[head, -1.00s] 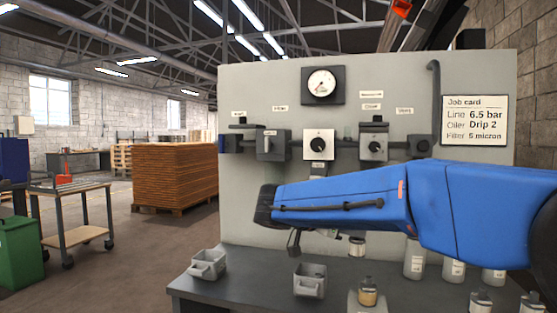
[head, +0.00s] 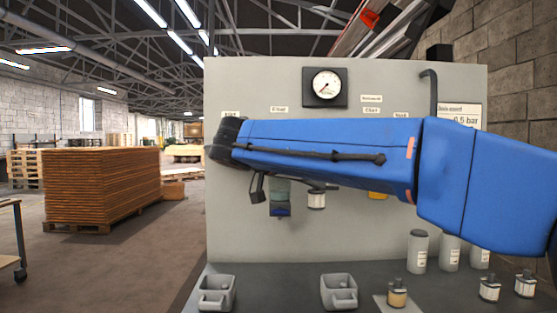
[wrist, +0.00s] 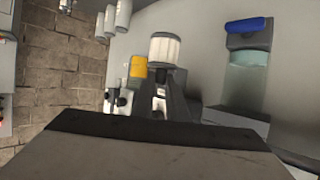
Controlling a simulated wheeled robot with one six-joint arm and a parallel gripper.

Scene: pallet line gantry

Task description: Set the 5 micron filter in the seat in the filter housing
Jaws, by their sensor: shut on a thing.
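My gripper (wrist: 163,74) is shut on a white ribbed filter (wrist: 165,49). In the head view the filter (head: 316,201) hangs below my blue arm, in front of the grey panel and clear of the bench. Its micron marking is too small to read. A clear greenish bowl with a blue end (wrist: 248,70), apparently the filter housing, is right of the filter in the wrist view, with a gap between them. In the head view this bowl (head: 280,190) is just left of the filter, partly behind my arm. The seat itself cannot be made out.
A yellow bowl (head: 377,195) shows below my arm. The bench holds two grey bins (head: 217,293) (head: 339,290), an amber-bodied part (head: 397,293), two small labelled parts (head: 489,288) (head: 525,283) and several white bottles (head: 418,250). The gauge (head: 325,86) is above my arm.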

